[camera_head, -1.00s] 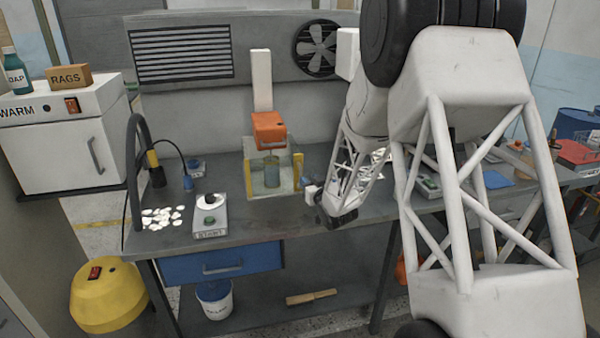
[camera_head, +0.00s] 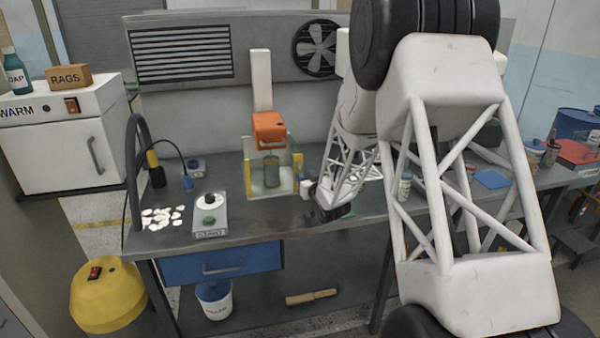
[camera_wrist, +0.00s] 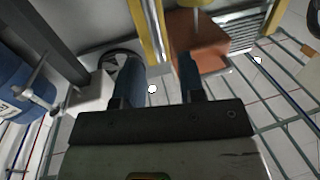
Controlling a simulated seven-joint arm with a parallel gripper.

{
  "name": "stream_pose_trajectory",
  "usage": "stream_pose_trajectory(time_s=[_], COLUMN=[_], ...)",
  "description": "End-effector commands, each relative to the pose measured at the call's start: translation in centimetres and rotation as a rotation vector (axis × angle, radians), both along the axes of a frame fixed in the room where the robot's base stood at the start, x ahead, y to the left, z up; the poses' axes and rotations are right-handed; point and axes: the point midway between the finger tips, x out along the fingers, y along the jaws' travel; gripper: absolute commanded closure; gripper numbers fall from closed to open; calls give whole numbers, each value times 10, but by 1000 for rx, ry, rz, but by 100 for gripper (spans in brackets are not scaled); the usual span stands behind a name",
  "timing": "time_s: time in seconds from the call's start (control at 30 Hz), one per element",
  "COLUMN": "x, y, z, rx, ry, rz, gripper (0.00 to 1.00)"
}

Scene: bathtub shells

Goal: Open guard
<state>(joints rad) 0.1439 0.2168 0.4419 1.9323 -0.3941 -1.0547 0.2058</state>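The guard (camera_head: 252,180) is a clear box-like screen with yellow edge strips, standing on the bench below an orange press head (camera_head: 268,127). A greenish cylinder (camera_head: 271,172) shows behind its clear front. My gripper (camera_head: 304,186) is just right of the guard's right yellow strip; at this size I cannot tell whether they touch. In the wrist view my gripper (camera_wrist: 160,82) has its two blue fingers apart, with nothing clearly between them. A yellow strip of the guard (camera_wrist: 150,30) and the orange press head (camera_wrist: 197,42) lie beyond the fingertips.
A button box (camera_head: 210,222) and several white discs (camera_head: 162,217) lie left of the guard. A black hose (camera_head: 135,175) stands at the bench's left end. My arm hides much of the bench's right side. A blue mat (camera_head: 491,179) lies there. A fan (camera_head: 316,48) is behind.

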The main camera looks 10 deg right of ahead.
Motion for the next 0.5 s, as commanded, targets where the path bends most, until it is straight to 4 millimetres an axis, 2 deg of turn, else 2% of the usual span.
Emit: stream_pose_trajectory(time_s=[0.3,0.5], x=[31,40], y=[6,8], z=[0,-1], rx=[-1,0], ry=[-1,1], rz=[0,0], gripper=[64,64])
